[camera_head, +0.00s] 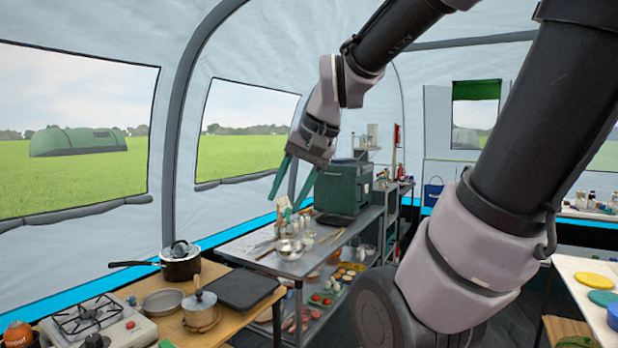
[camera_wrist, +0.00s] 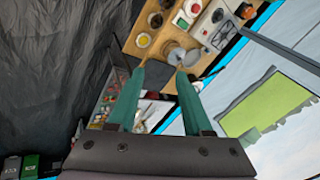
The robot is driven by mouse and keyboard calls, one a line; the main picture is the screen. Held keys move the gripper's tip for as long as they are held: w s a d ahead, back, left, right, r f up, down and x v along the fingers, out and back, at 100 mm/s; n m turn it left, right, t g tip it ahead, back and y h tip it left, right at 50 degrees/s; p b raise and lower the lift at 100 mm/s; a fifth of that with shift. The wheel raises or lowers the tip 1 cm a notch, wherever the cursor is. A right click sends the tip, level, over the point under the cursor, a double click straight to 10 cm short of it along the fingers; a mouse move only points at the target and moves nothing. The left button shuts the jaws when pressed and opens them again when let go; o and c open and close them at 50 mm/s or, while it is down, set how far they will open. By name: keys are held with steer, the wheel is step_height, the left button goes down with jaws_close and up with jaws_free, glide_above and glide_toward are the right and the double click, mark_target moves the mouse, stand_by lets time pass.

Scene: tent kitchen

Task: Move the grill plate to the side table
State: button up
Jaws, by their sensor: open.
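A flat black plate, which looks like the grill plate (camera_head: 240,289), lies on the right end of the wooden table (camera_head: 172,326) in the head view. My gripper (camera_head: 287,203) is open and empty, raised well above and beyond the plate, over the metal table. Its two green fingers (camera_wrist: 161,70) show apart in the wrist view. A metal table (camera_head: 262,262) stands just beyond the wooden one, and a white-topped table (camera_head: 572,272) is at the right edge. I cannot tell which is the side table.
A lidded pot (camera_head: 200,308), a pan (camera_head: 162,302), a dark saucepan (camera_head: 180,264) and a gas stove (camera_head: 98,322) crowd the wooden table left of the plate. Metal bowls (camera_head: 289,249), utensils and a green box oven (camera_head: 344,187) occupy the metal table. Coloured discs (camera_head: 594,281) lie on the white-topped table.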

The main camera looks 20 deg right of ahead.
steer(key=d+r+t, duration=0.1)
steer(key=s+d+r+n+h, duration=0.1)
steer(key=s+d+r+t, duration=0.1)
steer(key=shift+d+r+t, duration=0.1)
steer(key=shift+d+t, duration=0.15)
steer(key=shift+t, duration=0.05)
stand_by(0.5)
